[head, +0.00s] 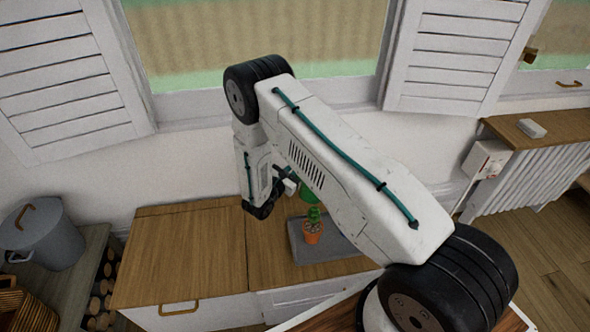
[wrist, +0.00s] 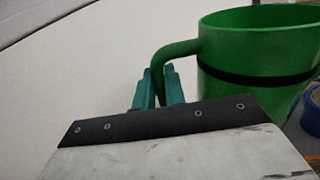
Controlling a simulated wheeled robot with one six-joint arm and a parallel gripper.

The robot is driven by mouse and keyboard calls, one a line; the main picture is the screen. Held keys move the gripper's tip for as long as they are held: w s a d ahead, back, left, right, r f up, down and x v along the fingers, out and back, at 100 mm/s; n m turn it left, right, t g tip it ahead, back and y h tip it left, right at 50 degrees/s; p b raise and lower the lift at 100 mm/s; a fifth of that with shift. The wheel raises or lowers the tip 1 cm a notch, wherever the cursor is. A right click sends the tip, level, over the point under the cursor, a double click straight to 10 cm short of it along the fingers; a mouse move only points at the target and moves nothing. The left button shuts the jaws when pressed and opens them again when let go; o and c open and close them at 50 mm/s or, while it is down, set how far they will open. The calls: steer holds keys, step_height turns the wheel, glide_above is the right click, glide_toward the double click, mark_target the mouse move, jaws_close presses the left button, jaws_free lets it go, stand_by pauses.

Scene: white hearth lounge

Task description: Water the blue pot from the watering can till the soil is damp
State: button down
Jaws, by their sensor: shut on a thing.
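The green watering can (wrist: 262,50) with a black band fills the right of the wrist view. My gripper (wrist: 160,88) has its teal fingers shut on the can's handle (wrist: 178,50). The can looks roughly upright; its spout is not seen. A small part of the can (head: 308,190) shows in the head view beside my arm, above the grey tray. A blue piece, likely the blue pot (wrist: 312,110), shows at the right edge of the wrist view, below and beyond the can. The blue pot is not seen in the head view, and its soil is hidden.
An orange pot (head: 313,234) with a green plant stands on the grey tray (head: 345,252), on the wooden cabinet top (head: 190,250). My arm hides part of the tray. The cabinet top left of it is clear. A wall and window stand behind.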

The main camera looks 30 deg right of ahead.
steer(key=shift+s+r+m, duration=0.15)
steer(key=shift+r+m, duration=0.65)
steer(key=shift+r, duration=1)
steer(key=shift+r, duration=0.15)
step_height(320, 180, down, 9)
steer(key=n, duration=0.4)
steer(key=shift+r, duration=0.15)
steer(key=shift+r, duration=1.9)
